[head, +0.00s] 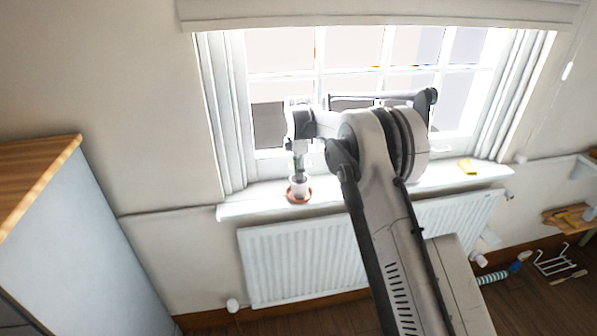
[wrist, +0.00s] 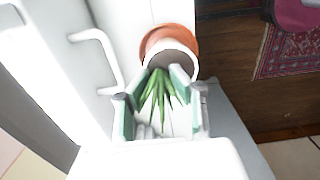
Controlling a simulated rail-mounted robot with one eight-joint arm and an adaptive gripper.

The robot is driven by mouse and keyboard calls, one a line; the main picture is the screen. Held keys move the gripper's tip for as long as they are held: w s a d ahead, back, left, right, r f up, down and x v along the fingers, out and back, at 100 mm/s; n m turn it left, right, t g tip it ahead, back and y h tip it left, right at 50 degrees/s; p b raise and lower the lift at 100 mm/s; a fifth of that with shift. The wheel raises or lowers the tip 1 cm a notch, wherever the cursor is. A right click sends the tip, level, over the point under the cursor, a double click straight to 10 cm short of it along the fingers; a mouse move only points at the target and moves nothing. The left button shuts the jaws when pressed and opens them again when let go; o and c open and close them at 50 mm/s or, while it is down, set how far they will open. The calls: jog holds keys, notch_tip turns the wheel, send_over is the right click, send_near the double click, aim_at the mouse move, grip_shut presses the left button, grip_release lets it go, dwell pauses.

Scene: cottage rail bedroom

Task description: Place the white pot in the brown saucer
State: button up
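The white pot (head: 299,184) stands upright on the windowsill and appears to sit in the brown saucer (head: 299,198). In the wrist view the pot's white rim (wrist: 194,65) surrounds dark soil and a green spiky plant (wrist: 160,97). The orange-brown saucer (wrist: 168,33) shows behind the pot there. My gripper (head: 298,168) points down just above the pot. In the wrist view the fingers of my gripper (wrist: 163,80) are apart, on either side of the leaves, with no clear grip on the pot. The pot's lower part is hidden there.
The window and its handle (wrist: 97,55) are close beside my gripper. A yellow object (head: 467,167) lies on the right of the sill (head: 430,180). A white radiator (head: 300,260) is below. The sill between the pot and the yellow object is partly hidden by my arm.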

jog(key=o, duration=0.3)
jog(key=shift+r, duration=0.1)
